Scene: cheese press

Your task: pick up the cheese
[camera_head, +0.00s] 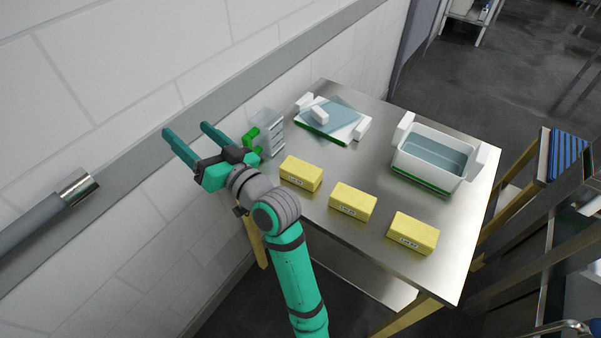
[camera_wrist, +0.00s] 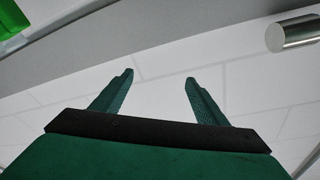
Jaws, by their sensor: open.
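Three yellow cheese blocks with small labels lie in a slanting row on the steel table (camera_head: 345,238): a left block (camera_head: 301,173), a middle block (camera_head: 353,201) and a right block (camera_head: 413,233). My gripper (camera_head: 188,138) is to the left of the table by the wall, apart from all three blocks. Its two fingers are spread and nothing is between them. In the wrist view my gripper (camera_wrist: 160,85) shows open fingers facing the pale tiled wall, and no cheese shows there.
A white tub (camera_head: 436,157) stands at the table's right. A white press lid (camera_head: 332,124) lies at the back. A white rack with a green part (camera_head: 270,135) stands at the left edge near my gripper. A wall rail with a metal end (camera_head: 78,185) is at the left.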

